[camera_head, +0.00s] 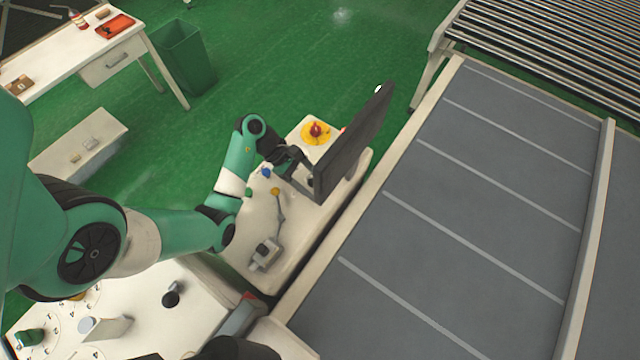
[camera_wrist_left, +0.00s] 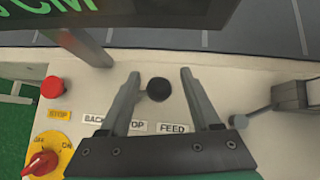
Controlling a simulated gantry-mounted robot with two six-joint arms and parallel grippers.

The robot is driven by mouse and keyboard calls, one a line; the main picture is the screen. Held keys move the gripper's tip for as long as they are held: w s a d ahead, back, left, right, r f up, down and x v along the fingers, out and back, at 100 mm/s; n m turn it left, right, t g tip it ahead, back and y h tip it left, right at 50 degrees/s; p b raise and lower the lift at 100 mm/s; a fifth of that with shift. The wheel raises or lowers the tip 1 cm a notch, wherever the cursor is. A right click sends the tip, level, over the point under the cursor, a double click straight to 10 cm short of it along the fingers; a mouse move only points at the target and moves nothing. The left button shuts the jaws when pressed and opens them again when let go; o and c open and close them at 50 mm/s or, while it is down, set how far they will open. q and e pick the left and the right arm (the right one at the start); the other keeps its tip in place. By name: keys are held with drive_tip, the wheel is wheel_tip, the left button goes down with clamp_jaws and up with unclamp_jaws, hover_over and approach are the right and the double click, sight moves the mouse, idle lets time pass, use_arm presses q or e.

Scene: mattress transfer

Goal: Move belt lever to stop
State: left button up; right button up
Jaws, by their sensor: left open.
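The belt lever shows in the left wrist view as a round black knob (camera_wrist_left: 158,89) above a panel strip labelled BACK, STOP (camera_wrist_left: 135,126) and FEED (camera_wrist_left: 172,127). In that picture the knob is above the gap between STOP and FEED; its shaft is hidden. My left gripper (camera_wrist_left: 159,73) is open, with one finger on each side of the knob and a visible gap on both sides. In the head view my left gripper (camera_head: 290,160) is at the control panel (camera_head: 240,232), beside the monitor, and hides the lever. My right gripper is not in view.
The dark monitor (camera_head: 350,145) stands close to the gripper. A red stop button (camera_wrist_left: 51,87) and a red rotary switch (camera_wrist_left: 41,163) are at the left in the wrist view. Another lever (camera_wrist_left: 238,121) is at right. The grey conveyor (camera_head: 480,200) runs beside the panel.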

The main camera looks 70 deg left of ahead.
use_arm(q)
drive_tip(key=shift+x, duration=1.15)
clamp_jaws()
drive_tip(key=shift+f, duration=0.1)
idle(0.4)
